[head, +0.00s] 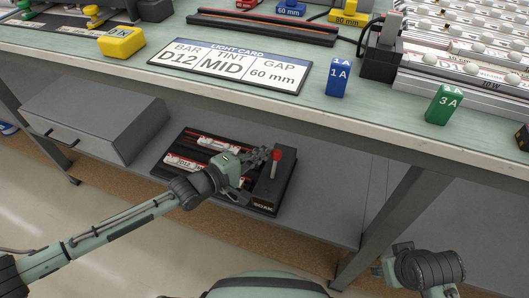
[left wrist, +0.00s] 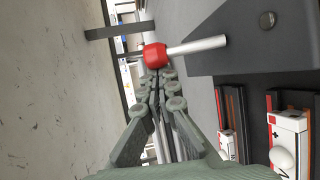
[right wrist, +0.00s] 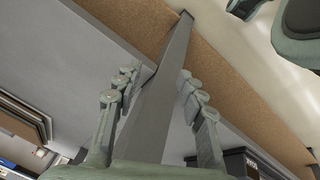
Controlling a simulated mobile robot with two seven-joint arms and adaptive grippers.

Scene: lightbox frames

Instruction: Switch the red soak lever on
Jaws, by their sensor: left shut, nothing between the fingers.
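The soak lever (head: 276,160) has a red knob on a pale metal stem. It rises from a dark box marked SOAK on the shelf under the bench. The red knob (left wrist: 154,55) and its stem (left wrist: 197,45) also show in the left wrist view, the stem running right to the dark box (left wrist: 270,35). My left gripper (head: 262,153) is shut and empty, its fingertips (left wrist: 157,76) right at the knob; I cannot tell whether they touch. My right gripper (right wrist: 155,80) is open and empty, away from the lever near the bench's right leg.
A black tray (head: 168,170) with red-and-white bars lies left of the lever box. A grey drawer unit (head: 95,115) stands further left on the shelf. The bench top (head: 215,52) above carries the light card (head: 230,66), colored blocks and lamp bars. A bench leg (head: 385,225) stands right.

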